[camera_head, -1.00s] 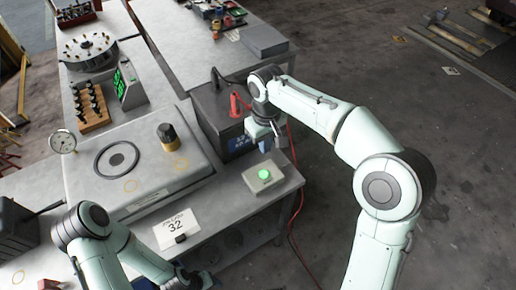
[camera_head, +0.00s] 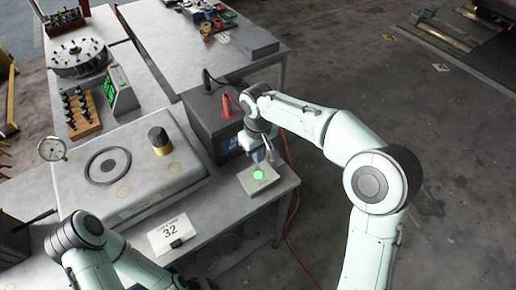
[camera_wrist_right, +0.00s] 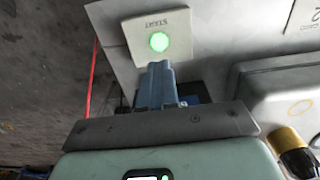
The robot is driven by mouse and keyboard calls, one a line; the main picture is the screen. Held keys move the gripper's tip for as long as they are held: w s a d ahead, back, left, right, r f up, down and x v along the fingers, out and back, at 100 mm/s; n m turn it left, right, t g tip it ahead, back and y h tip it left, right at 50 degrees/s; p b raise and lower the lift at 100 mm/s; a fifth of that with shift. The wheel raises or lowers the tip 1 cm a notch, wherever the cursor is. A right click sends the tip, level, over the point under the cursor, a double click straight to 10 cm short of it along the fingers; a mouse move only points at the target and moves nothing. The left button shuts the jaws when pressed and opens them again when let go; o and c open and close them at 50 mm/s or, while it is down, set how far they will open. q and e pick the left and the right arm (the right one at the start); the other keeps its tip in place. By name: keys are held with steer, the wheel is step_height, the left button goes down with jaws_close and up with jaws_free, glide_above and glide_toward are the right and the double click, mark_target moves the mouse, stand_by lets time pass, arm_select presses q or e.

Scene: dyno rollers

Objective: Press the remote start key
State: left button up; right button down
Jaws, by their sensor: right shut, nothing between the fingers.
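The remote start key is a round, lit green button (camera_head: 259,174) on a pale square box at the right front corner of the bench. In the right wrist view the green button (camera_wrist_right: 159,41) sits beside the word START. My right gripper (camera_head: 261,157) is shut and empty, close by the button on its far side in the head view. In the wrist view the closed blue-grey fingertips (camera_wrist_right: 159,66) lie just short of the button's edge; I cannot tell whether they touch the box. My left arm is at the lower left of the head view; its fingers are hidden.
A metal plate with a dark ring and a brass-coloured knob (camera_head: 160,141) lies to the left, a card marked 32 (camera_head: 170,232) in front. Open floor lies right of the bench.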

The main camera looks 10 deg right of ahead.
mark_target(258, 175)
arm_select(q)
steer(key=shift+s+f, duration=0.35)
steer(key=shift+f, duration=0.1)
arm_select(e)
step_height(258, 175, down, 8)
steer(key=shift+f, duration=0.15)
